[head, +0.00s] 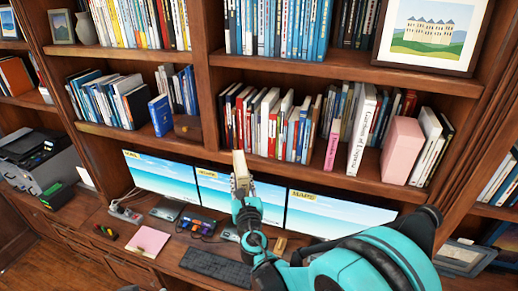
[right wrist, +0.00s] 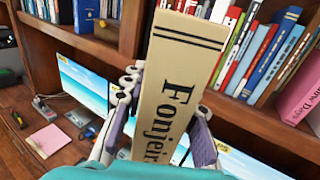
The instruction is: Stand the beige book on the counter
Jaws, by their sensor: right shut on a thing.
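The beige book (head: 240,166) is held upright in front of the monitors and just below the shelf edge in the head view. In the right wrist view, the beige book (right wrist: 178,85) shows its spine with dark lettering and two dark bands near the top. My right gripper (head: 243,188) is shut on it, with fingers on both sides of the book in the right wrist view (right wrist: 160,120). The book is above the wooden counter (head: 172,259), apart from it. Its lower end is hidden by my gripper. My left gripper is not in view.
Three monitors (head: 158,181) stand along the back of the counter. A keyboard (head: 216,267), a pink notepad (head: 148,241) and small devices lie on it. A printer (head: 38,160) is at the left. Shelves of books (head: 270,125) overhang above. Bare wood shows around the notepad.

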